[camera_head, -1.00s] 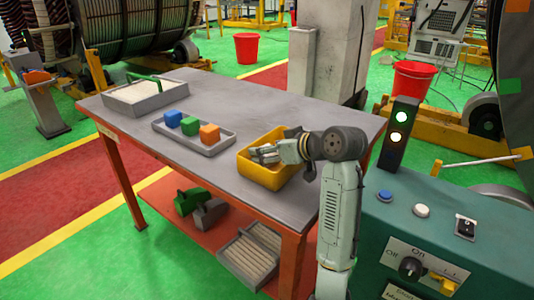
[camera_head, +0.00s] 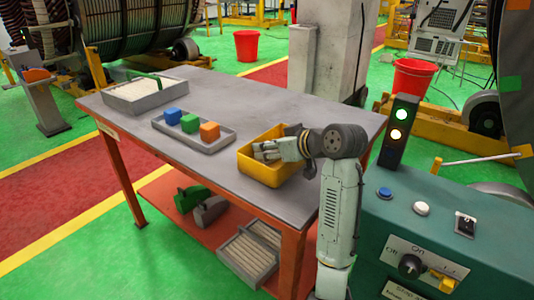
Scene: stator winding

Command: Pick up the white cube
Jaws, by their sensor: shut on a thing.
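My gripper (camera_head: 266,152) is over and partly inside the yellow bin (camera_head: 262,173) near the right end of the grey table. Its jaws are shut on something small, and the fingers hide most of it. I cannot make out its colour or shape. No white cube shows clearly in this view. The inside of the bin is largely blocked by my gripper and wrist.
A grey box (camera_head: 150,102) stands at the table's far left. A green control cabinet (camera_head: 450,225) stands at right. The table's back is clear.

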